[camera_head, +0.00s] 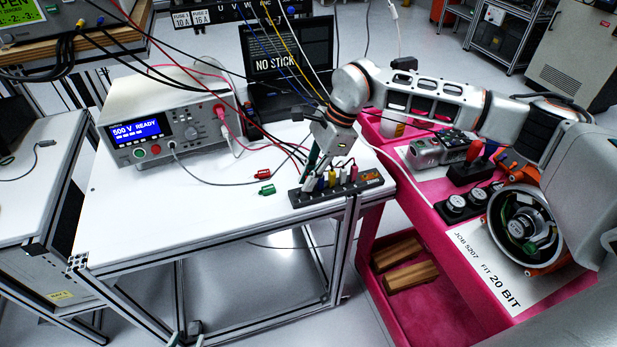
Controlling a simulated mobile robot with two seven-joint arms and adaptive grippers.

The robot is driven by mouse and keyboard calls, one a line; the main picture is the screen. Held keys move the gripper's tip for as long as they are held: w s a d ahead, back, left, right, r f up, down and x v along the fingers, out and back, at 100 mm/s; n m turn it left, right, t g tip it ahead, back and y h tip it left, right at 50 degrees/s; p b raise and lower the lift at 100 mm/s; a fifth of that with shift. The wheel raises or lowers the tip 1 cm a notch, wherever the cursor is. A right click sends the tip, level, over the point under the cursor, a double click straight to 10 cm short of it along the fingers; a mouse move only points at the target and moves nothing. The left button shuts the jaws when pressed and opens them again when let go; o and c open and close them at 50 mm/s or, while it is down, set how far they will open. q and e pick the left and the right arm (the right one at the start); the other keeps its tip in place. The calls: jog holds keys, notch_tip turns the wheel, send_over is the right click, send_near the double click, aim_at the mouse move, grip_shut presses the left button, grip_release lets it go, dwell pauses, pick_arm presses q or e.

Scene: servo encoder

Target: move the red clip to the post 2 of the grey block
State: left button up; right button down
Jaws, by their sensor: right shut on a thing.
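The dark grey block (335,193) is a long strip near the front right corner of the white table, with an orange label at its right end. White, blue, yellow and red plugs stand along it; a red one (354,173) is near the label. Another small red clip (264,174) lies on the table left of the block, behind a green clip (267,189). My right gripper (314,163) is shut, pointing down just above the left part of the block. What it holds is too small and hidden to name; a dark green piece shows at its fingers. My left gripper is out of view.
A meter (165,130) reading "500 V READY" stands at the table's back left. Red and black leads hang across the table near my right gripper. A laptop (288,60) is behind. A pink cart (420,210) stands right. The table's front left is clear.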

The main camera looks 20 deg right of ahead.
jog(key=shift+f, duration=0.15)
dwell(0.7)
jog(key=c, duration=2)
grip_release()
jog(key=shift+s+r+p, duration=0.1)
jog(key=shift+r+p, duration=2.1)
jog(key=shift+r, duration=1.35)
jog(key=shift+f, duration=0.1)
